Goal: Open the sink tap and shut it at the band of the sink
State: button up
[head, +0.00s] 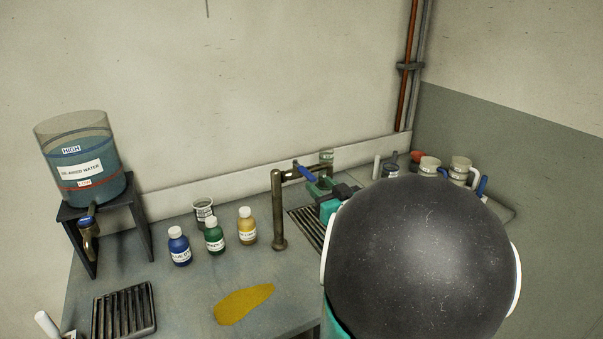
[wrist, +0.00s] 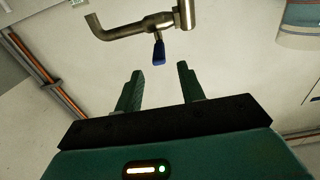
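The sink tap (head: 278,215) is a brown metal post with an arm reaching right and a short blue lever (head: 306,173). In the wrist view the tap (wrist: 130,32) crosses the top, and its blue lever (wrist: 159,50) points toward the gap between my fingers. My gripper (wrist: 159,68) is open and empty, its green fingers either side of the lever's line but short of it. In the head view my gripper (head: 319,188) is close to the lever, partly hidden by my arm. The sink basin and its band are not visible; my arm covers much of that area.
A tank of de-aired water (head: 88,170) stands at left. Blue (head: 179,250), green (head: 214,240) and yellow (head: 247,229) bottles stand left of the tap. A yellow patch (head: 243,304) lies in front. Lidded jars (head: 460,166) stand at right. A slatted rack (head: 304,226) adjoins the tap.

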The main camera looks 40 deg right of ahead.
aim_at(300, 166)
jog(key=x, duration=0.7)
jog(key=shift+w+d, duration=0.1)
jog(key=shift+w, duration=0.2)
grip_shut()
